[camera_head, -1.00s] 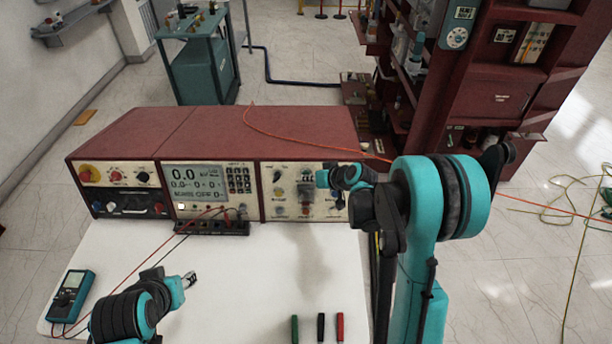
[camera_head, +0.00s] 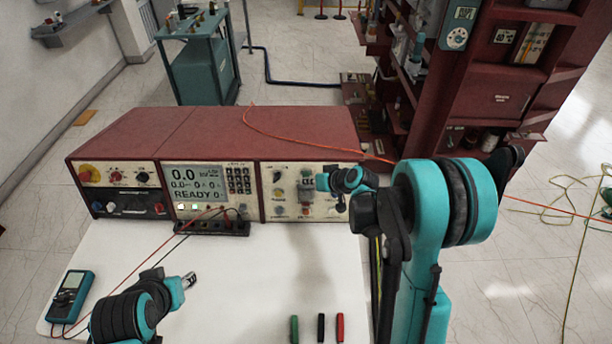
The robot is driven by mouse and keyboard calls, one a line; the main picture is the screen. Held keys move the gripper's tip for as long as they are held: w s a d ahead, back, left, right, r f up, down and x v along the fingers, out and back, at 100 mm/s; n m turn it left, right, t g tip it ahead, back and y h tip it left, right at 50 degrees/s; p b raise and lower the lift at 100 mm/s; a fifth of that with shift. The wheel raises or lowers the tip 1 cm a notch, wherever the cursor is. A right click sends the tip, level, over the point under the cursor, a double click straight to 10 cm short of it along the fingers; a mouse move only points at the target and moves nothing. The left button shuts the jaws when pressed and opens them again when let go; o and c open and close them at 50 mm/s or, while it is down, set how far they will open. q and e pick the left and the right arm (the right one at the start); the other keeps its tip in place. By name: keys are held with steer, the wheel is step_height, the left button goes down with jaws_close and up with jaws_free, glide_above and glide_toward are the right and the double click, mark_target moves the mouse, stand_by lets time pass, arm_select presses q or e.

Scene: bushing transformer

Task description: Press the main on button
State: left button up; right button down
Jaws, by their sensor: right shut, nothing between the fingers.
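The main on button cannot be singled out by label at this size. The red-topped control console (camera_head: 190,128) stands at the back of the white table, its front panel facing me. Its right panel section (camera_head: 268,191) carries several small knobs and coloured buttons. My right gripper (camera_head: 319,182) is shut and empty in front of this section, and it hides part of the controls. Whether it touches the panel cannot be told. The console's display (camera_head: 197,181) reads 0.0 and READY, with a white and a green light below it. My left gripper (camera_head: 190,281) is low over the table, its finger opening unclear.
A teal multimeter (camera_head: 69,296) lies at the table's left, with leads running to the console. Green, black and red handles (camera_head: 320,327) lie at the front. A red emergency knob (camera_head: 86,174) sits on the left panel. The white tabletop (camera_head: 260,272) between is mostly clear.

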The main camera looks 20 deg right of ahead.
steer(key=shift+s, duration=0.1)
steer(key=s, duration=0.1)
steer(key=s+a, duration=0.1)
steer(key=s, duration=0.1)
steer(key=s+r, duration=0.1)
steer(key=shift+s+a, duration=0.15)
steer(key=shift+s, duration=0.1)
stand_by(0.3)
steer(key=shift+r, duration=0.1)
stand_by(1.2)
steer(key=s+r+g+h+b, duration=0.1)
steer(key=s+r+h, duration=0.1)
steer(key=s, duration=0.9)
steer(key=s+r+h+b, duration=0.1)
steer(key=s+r+h, duration=0.1)
steer(key=s, duration=1)
steer(key=shift+s+r+m+g+b, duration=0.15)
steer(key=shift+r+m+g+b, duration=0.2)
steer(key=shift+r, duration=0.5)
